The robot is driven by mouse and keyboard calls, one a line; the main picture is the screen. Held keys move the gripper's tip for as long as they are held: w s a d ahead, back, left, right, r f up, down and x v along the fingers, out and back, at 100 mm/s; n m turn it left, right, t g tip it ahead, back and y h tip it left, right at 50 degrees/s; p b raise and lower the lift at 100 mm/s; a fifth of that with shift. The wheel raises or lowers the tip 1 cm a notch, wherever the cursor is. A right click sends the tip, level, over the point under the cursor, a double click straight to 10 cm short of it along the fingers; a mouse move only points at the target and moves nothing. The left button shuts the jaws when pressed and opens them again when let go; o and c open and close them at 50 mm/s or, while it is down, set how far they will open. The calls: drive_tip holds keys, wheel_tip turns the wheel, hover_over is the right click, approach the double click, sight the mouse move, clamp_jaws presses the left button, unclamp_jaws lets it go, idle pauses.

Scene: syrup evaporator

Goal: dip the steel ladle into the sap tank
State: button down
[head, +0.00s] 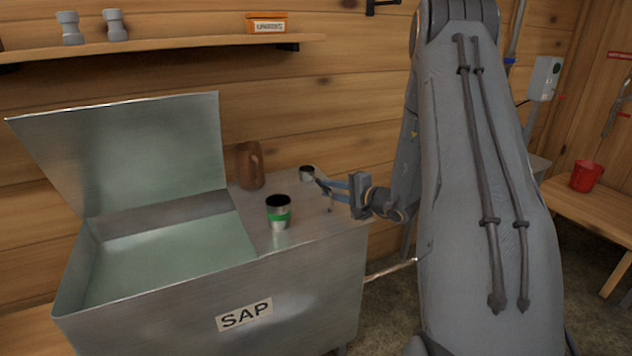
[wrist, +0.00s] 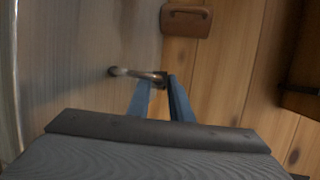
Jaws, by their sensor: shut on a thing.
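The sap tank (head: 245,315) is a grey metal box marked SAP at the left of the head view. Its lid (head: 140,150) stands open, and pale liquid (head: 170,260) shows inside. My gripper (head: 324,188) is over the flat metal top right of the opening, with blue fingers. It is shut on the steel ladle; in the wrist view a thin metal handle (wrist: 135,73) runs left from between the fingertips (wrist: 160,82). A small dark-mouthed steel cup (head: 307,173), seemingly the ladle's bowl, shows just left of the fingertips. The ladle is partly hidden; I cannot tell whether it touches the top.
A steel cup with a green band (head: 278,213) and a brown jug (head: 251,165) stand on the flat top between my gripper and the opening. The jug also shows in the wrist view (wrist: 187,20). A wall shelf (head: 160,52) runs behind. A red bucket (head: 586,177) sits on a bench at right.

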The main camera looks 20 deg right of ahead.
wheel_tip(320, 180, up, 22)
drive_tip(key=p, duration=0.7)
drive_tip(key=s+p, duration=1.2)
drive_tip(key=s, duration=2.3)
drive_tip(key=shift+a, duration=0.35)
wheel_tip(320, 180, down, 26)
drive_tip(key=n+g+y+b, duration=0.7)
drive_tip(key=n+y+b, duration=0.4)
drive_tip(key=b, duration=1.3)
drive_tip(key=y, duration=0.2)
drive_tip(key=shift+n+g+y+b, duration=0.3)
drive_tip(key=shift+n+b, duration=0.05)
drive_tip(key=shift+n, duration=0.05)
drive_tip(key=shift+r, duration=0.1)
